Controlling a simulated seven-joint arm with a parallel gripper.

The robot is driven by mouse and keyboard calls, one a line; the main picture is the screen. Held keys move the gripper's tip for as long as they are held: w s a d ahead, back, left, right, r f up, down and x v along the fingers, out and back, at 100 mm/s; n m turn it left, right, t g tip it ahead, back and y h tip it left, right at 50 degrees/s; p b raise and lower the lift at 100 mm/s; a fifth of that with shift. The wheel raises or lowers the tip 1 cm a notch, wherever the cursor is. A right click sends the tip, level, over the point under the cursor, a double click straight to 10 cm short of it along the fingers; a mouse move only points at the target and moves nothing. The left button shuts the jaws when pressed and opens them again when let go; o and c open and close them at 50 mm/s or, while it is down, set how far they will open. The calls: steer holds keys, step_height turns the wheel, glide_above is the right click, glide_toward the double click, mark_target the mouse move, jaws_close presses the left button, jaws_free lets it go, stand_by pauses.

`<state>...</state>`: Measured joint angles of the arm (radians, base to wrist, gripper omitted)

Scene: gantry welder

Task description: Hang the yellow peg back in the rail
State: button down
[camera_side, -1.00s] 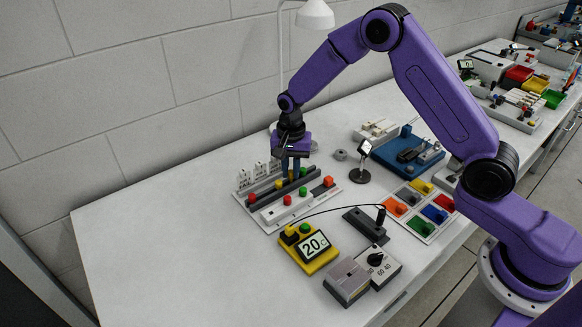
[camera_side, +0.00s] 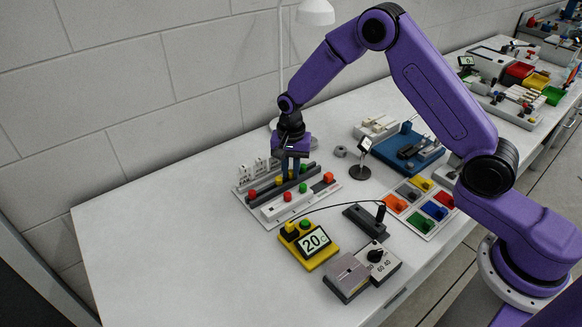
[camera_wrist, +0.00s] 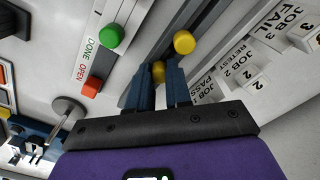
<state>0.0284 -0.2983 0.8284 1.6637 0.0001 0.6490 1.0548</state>
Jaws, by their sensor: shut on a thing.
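My gripper (camera_wrist: 158,84) points down over the rail board, its two dark blue fingers closed around a yellow peg (camera_wrist: 158,72). Only the peg's round yellow head shows between the fingertips; its lower part is hidden. In the side view my gripper (camera_side: 290,174) is low at the dark rail (camera_side: 268,196). I cannot tell whether the held peg is seated in the rail or just above it. Another yellow knob (camera_wrist: 184,42) shows just beyond the fingertips in the wrist view.
White JOB tags (camera_wrist: 252,80) stand on the other side. The table's left part is clear.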

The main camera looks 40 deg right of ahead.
steer(key=c, duration=1)
jaws_free()
steer(key=shift+o, duration=0.2)
steer(key=shift+r, duration=0.1)
step_height(320, 180, up, 17)
steer(key=shift+r, duration=0.15)
steer(key=s+r+n, duration=0.2)
steer(key=s+n, duration=1.3)
steer(key=s, duration=1.1)
steer(key=s+d+f+n, duration=0.1)
steer(key=s+d+n, duration=0.1)
steer(key=s, duration=0.3)
steer(key=s+d+f+n, duration=0.1)
steer(key=s+d+n, duration=0.2)
steer(key=s, duration=0.3)
steer(key=shift+d+f+n, duration=0.2)
steer(key=shift+f+n, duration=0.05)
steer(key=shift+n, duration=0.55)
